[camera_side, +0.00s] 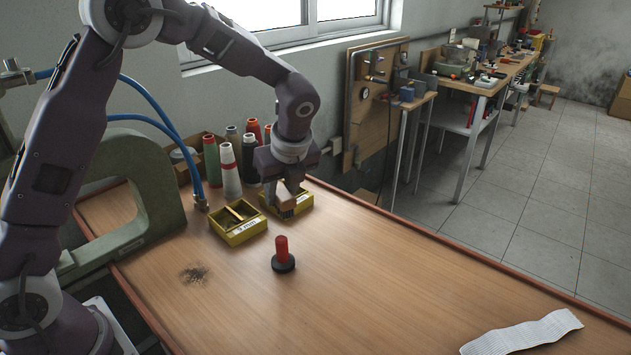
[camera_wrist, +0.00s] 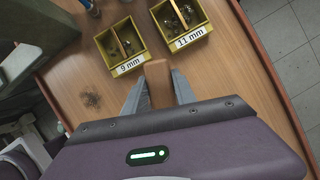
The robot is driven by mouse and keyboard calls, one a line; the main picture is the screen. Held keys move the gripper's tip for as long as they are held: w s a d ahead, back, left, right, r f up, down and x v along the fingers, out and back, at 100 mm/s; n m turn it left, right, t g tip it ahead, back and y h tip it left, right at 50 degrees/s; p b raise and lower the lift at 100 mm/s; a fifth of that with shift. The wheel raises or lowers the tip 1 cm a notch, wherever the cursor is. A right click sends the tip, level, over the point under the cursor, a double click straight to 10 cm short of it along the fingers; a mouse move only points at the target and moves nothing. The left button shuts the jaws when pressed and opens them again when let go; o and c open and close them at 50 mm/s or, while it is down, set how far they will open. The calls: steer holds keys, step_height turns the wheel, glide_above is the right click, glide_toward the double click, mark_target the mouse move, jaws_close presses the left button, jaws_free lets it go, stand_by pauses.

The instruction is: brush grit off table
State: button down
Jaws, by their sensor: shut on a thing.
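The grit (camera_side: 194,273) is a dark speckled patch on the wooden table (camera_side: 370,270), left of centre in the side view; it also shows at the left of the wrist view (camera_wrist: 90,99). My gripper (camera_side: 284,188) is shut on a brown wooden brush (camera_side: 288,192), held in front of the yellow bins and away from the grit. In the wrist view the brush block (camera_wrist: 158,80) sits between both fingers. Its bristle end is dark and small in the side view; I cannot tell whether it touches anything.
Two yellow bins, marked 9 mm (camera_wrist: 128,67) and 11 mm (camera_wrist: 190,38), hold small metal parts. A red-handled piece with a black base (camera_side: 283,262) stands mid-table. A ribbed white sheet (camera_side: 522,334) lies front right. Thread cones (camera_side: 229,168) and a green clamp frame (camera_side: 140,152) stand behind.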

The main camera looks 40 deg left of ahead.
steer(key=s+a+f+n+g+h, duration=0.1)
steer(key=s+a+n+g, duration=0.15)
steer(key=s+n, duration=0.65)
steer(key=s+a+n+g, duration=0.2)
steer(key=s+a+n, duration=0.15)
steer(key=s, duration=1.05)
steer(key=shift+n, duration=0.25)
steer(key=shift+d+f, duration=0.15)
steer(key=shift+f, duration=1.4)
steer(key=shift+d+f, duration=0.15)
steer(key=shift+f, duration=1.4)
step_height(320, 180, down, 2)
steer(key=shift+w+f, duration=0.1)
steer(key=shift+w, duration=3.75)
steer(key=shift+s, duration=3.55)
steer(key=shift+s+a, duration=0.1)
steer(key=shift+s, duration=0.2)
steer(key=shift+a, duration=0.4)
steer(key=shift+w+a, duration=0.2)
steer(key=shift+w, duration=3.45)
steer(key=shift+s, duration=3.6)
step_height(320, 180, up, 8)
steer(key=shift+r, duration=0.2)
